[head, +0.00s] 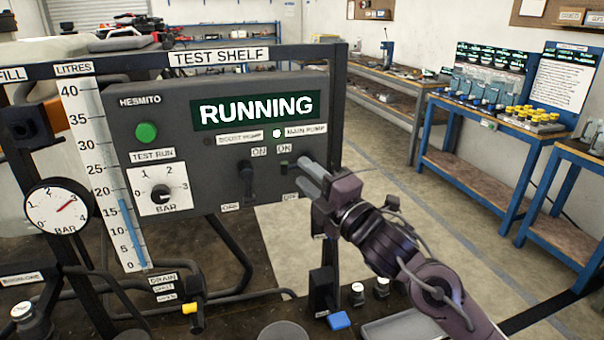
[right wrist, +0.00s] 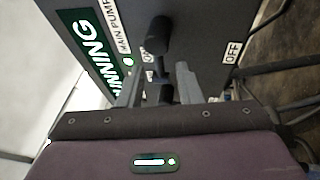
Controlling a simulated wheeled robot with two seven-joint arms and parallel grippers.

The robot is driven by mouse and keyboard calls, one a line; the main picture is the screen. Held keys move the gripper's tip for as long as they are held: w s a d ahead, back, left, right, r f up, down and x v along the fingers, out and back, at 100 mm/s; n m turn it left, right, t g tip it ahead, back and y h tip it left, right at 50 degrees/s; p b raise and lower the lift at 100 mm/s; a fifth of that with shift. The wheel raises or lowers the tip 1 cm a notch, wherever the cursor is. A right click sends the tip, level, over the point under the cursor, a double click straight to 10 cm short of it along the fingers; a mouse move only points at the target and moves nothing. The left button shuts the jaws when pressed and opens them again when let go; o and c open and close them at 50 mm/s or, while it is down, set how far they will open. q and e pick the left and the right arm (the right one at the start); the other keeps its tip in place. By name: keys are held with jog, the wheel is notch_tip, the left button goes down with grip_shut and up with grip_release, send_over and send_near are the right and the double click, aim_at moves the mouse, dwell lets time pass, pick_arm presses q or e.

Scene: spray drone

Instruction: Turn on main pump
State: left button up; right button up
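The main pump switch (head: 284,167) is on the grey control panel (head: 190,110), under the MAIN PUMP label, partly hidden by my right gripper. The main pump lamp (head: 277,133) is lit, and the display (head: 257,108) reads RUNNING. The boost pump lever (head: 247,182) points down; its lamp (head: 207,141) is dark. My right gripper (head: 305,176) is open, its fingertips just right of the main pump switch. In the right wrist view the fingers (right wrist: 159,75) are apart near a dark knobbed lever (right wrist: 158,36); I cannot tell whether they touch it. My left gripper is not in view.
The panel hangs on a dark frame with a litres scale (head: 107,175) and a bar gauge (head: 60,210). Pipes and small valves (head: 190,300) lie below. Blue workbenches (head: 480,150) stand farther back right, with open floor (head: 410,200) between.

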jog(key=b+v, duration=0.1)
jog(key=v, duration=0.4)
jog(key=shift+s+d, duration=0.15)
jog(key=shift+s, duration=0.05)
